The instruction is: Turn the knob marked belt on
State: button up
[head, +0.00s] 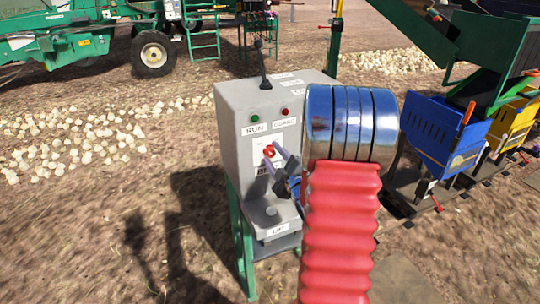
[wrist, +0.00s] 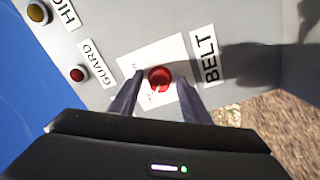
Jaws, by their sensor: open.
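The red belt knob (head: 269,151) is on the front of a grey control box (head: 232,130) on green legs. In the wrist view the red knob (wrist: 160,79) sits on a white plate beside the BELT label (wrist: 208,57). A white mark shows on its lower part. My gripper (head: 277,160) is in front of the panel, pointing at the knob. In the wrist view its two fingers (wrist: 158,85) are open, one on each side of the knob with gaps between. I cannot tell how deep they reach. My arm hides the box's right side.
The panel also has a green light (head: 254,118), a red light (head: 284,111), and RUN and GUARD labels. A black lever (head: 263,65) rises from the top. Blue (head: 445,135) and yellow (head: 515,115) wagons stand at right. Onions lie on the soil at left.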

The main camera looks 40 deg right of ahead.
jog(key=shift+a, duration=0.1)
jog(key=c, duration=0.9)
jog(key=shift+d, duration=0.25)
jog(key=shift+c, duration=0.7)
jog(key=shift+a, duration=0.25)
